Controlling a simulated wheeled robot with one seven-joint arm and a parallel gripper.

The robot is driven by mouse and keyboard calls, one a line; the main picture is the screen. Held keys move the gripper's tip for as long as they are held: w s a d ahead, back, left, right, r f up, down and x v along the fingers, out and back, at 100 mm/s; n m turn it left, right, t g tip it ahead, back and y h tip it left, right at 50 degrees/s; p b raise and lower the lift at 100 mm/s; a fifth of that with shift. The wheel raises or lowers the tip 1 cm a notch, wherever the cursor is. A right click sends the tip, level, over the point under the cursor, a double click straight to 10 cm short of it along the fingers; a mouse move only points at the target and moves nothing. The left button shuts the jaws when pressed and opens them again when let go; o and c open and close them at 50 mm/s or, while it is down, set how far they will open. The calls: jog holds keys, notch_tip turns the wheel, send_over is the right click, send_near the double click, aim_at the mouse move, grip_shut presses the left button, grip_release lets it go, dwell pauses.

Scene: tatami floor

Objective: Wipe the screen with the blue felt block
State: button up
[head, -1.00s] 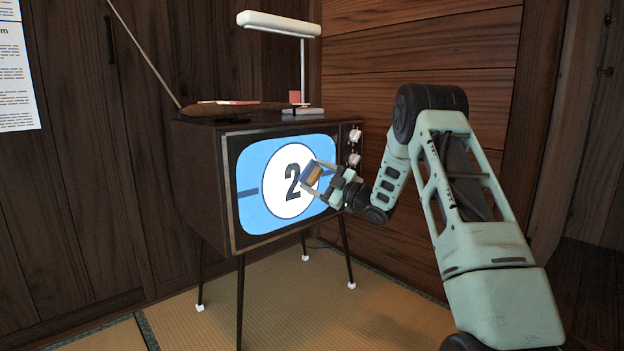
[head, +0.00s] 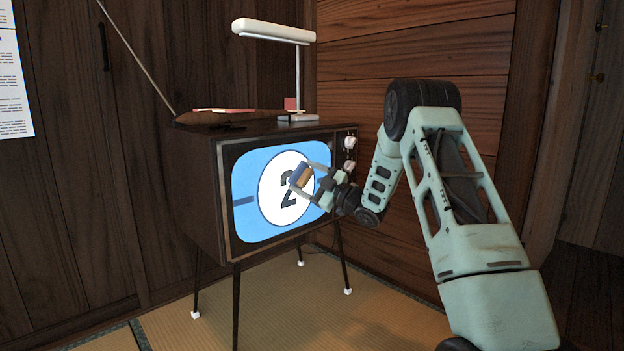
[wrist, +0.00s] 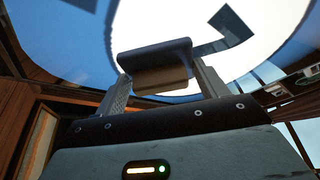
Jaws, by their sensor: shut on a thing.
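The television's lit screen (head: 256,208) shows a white disc with a black 2 on blue. My gripper (head: 305,182) is at the right half of the screen, shut on a small block with a dark blue face and a tan back, the blue felt block (head: 298,174). In the wrist view the block (wrist: 155,54) sits between both fingers of my gripper (wrist: 160,84), its dark side toward the bright screen (wrist: 170,22). The block covers part of the 2 in the head view. I cannot tell whether the felt touches the glass.
The television cabinet (head: 196,200) stands on thin legs on the tatami floor (head: 290,312). A white desk lamp (head: 272,31), an antenna (head: 135,55) and a red item (head: 291,103) are on top. Two knobs (head: 349,154) are right of the screen. Wooden walls stand close behind.

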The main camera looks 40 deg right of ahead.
aim_at(253, 183)
jog(key=shift+a+b, duration=0.4)
jog(key=shift+a, duration=2.85)
jog(key=shift+s+a+b, duration=0.2)
jog(key=shift+a+b, duration=0.25)
jog(key=shift+a, duration=1.9)
jog(key=shift+w+a+b, duration=0.1)
jog(key=shift+a+b, duration=0.25)
jog(key=shift+a, duration=1.35)
jog(key=s+b, duration=0.1)
jog(key=s, duration=0.5)
jog(key=shift+d, duration=0.1)
jog(key=s+b, duration=0.1)
jog(key=s, duration=0.2)
jog(key=shift+d, duration=0.1)
